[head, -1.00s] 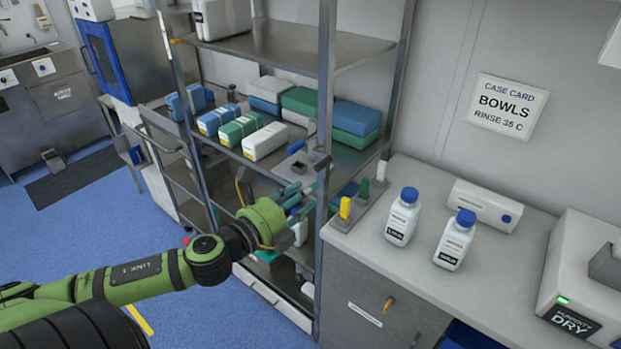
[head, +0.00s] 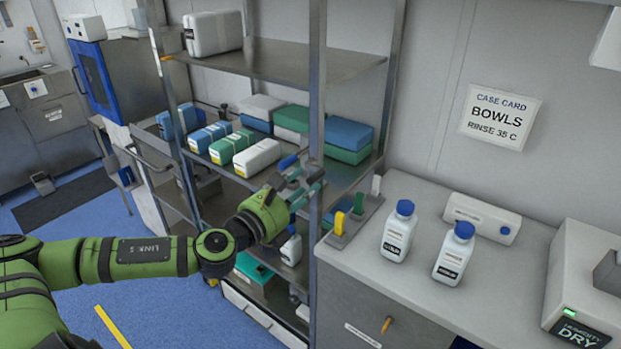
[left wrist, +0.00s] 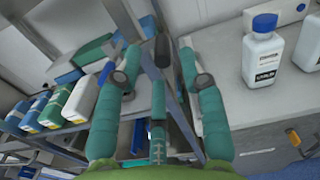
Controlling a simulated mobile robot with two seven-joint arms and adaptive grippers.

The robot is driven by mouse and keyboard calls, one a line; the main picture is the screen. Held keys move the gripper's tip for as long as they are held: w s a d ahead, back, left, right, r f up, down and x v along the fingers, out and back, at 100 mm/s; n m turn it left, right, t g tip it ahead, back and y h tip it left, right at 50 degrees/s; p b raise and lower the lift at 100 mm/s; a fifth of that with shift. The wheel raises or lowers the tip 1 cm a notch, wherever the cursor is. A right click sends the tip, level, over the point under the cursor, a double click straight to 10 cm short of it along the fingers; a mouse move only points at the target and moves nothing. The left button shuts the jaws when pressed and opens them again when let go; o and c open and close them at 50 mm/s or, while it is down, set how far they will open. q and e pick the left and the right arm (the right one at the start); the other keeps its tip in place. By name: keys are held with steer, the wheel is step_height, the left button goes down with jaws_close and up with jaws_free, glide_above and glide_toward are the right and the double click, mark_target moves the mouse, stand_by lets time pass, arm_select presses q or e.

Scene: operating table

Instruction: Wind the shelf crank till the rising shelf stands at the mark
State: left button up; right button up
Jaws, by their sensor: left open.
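My left gripper (head: 311,180) is at the front right post of the metal rack, its teal fingers apart. In the left wrist view the open fingers (left wrist: 159,55) stand either side of a dark cylindrical grip (left wrist: 162,50), which looks like the crank's handle; I cannot tell whether either finger touches it. A blue knob (head: 287,161) shows just left of the fingers, near the shelf edge. The fingers and post hide most of the crank. The rack's middle shelf (head: 345,178) carries cartons; I cannot tell which shelf rises, and no height mark is clear. My right gripper is out of view.
A counter (head: 365,260) stands right of the rack, with two white bottles (head: 398,232), a small rack of coloured tabs (head: 340,222) close to my gripper, and a dryer box (head: 590,290). Cartons (head: 257,157) fill the shelf behind. Blue floor lies open at left.

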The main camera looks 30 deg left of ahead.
mark_target(309, 182)
arm_select(q)
steer(key=w, duration=0.1)
steer(key=w+p, duration=0.1)
steer(key=shift+w+d+r, duration=0.15)
steer(key=shift+w, duration=0.2)
steer(key=shift+w+d, duration=0.1)
steer(key=shift+w, duration=0.3)
jaws_close()
